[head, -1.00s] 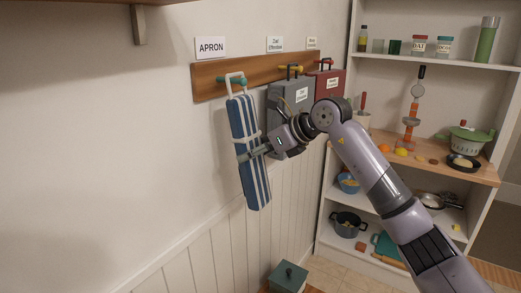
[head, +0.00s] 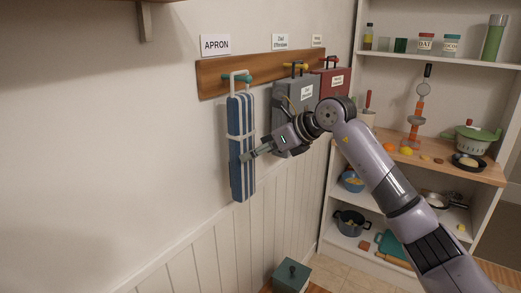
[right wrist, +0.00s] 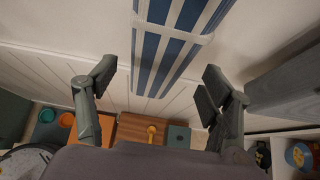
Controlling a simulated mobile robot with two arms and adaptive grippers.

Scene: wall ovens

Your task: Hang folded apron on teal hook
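The folded apron (head: 241,150) is a blue-and-white striped bundle with a pale band around it. It hangs nearly upright, its white loop (head: 239,76) over the teal hook (head: 230,78) under the APRON label. My right gripper (head: 247,156) is at the apron's right side in the head view. In the right wrist view my right gripper (right wrist: 158,78) has its fingers wide apart with nothing between them. The apron's lower part (right wrist: 170,48) shows ahead of the fingers, apart from them. My left gripper is not in view.
The wooden hook rail (head: 265,68) also bears a grey bag (head: 291,98) on a yellow hook and a red bag (head: 333,82) on a red hook, right of the apron. A shelf unit (head: 440,60) with kitchenware stands at the right. The wall left of the apron is clear.

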